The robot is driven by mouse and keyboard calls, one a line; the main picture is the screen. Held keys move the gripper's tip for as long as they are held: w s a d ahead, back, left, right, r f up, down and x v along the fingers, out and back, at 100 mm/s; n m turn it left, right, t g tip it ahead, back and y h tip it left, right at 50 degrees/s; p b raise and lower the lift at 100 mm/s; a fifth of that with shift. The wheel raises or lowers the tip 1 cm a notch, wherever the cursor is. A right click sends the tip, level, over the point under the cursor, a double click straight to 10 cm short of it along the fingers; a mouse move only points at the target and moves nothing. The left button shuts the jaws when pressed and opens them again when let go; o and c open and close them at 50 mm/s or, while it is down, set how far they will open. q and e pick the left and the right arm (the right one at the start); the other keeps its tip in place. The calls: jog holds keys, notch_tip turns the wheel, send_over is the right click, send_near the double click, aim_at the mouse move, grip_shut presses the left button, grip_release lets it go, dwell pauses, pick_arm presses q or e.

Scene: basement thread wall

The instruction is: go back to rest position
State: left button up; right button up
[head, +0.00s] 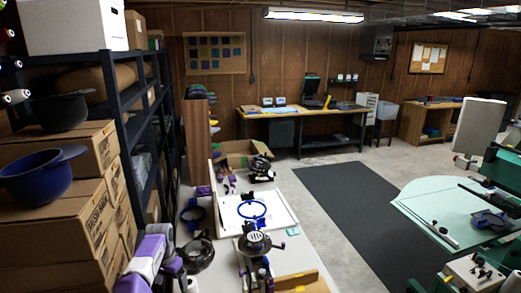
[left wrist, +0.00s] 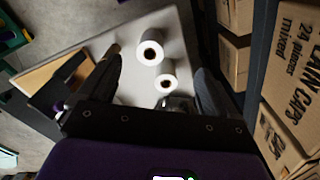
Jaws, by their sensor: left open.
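My left arm, purple and white, comes in at the bottom left of the head view beside the stacked boxes. My left gripper (left wrist: 157,72) shows clearly in the left wrist view, its two dark fingers spread apart. No object is gripped between them. Beyond the fingers, two white rolls (left wrist: 149,53) with dark centres stand on the pale table (left wrist: 185,35). My right gripper does not show in either view.
Cardboard boxes (head: 62,160) bearing a dark blue cap (head: 38,178) stand close at the left, by a dark shelf rack (head: 128,125). The work table holds a blue ring (head: 251,209) and dark devices. Dark floor mat (head: 350,205) is clear; a green-topped table (head: 440,205) stands right.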

pick_arm(q)
jog(key=s+d+f+h+b, duration=0.1)
jog(key=s+d+f+b, duration=0.2)
jog(key=f, duration=0.5)
jog(key=s+d+f+n+h, duration=0.1)
jog(key=s+d+f, duration=0.2)
jog(key=d+f, duration=0.4)
jog(key=s+d+f+h+b, duration=0.1)
jog(key=s+d+f+b, duration=0.15)
jog(key=f, duration=0.65)
jog(key=s+d+f+n+b, duration=0.1)
jog(key=s+d+f, duration=0.1)
jog(key=s, duration=0.7)
jog(key=s+d+f+n+b, duration=0.1)
jog(key=s+d+f+n, duration=0.1)
jog(key=s, duration=0.7)
jog(key=s+d+f+n+h+b, duration=0.1)
jog(key=s+d+f, duration=0.3)
jog(key=s, duration=0.5)
jog(key=shift+n+b, duration=0.5)
jog(key=shift+b, duration=0.1)
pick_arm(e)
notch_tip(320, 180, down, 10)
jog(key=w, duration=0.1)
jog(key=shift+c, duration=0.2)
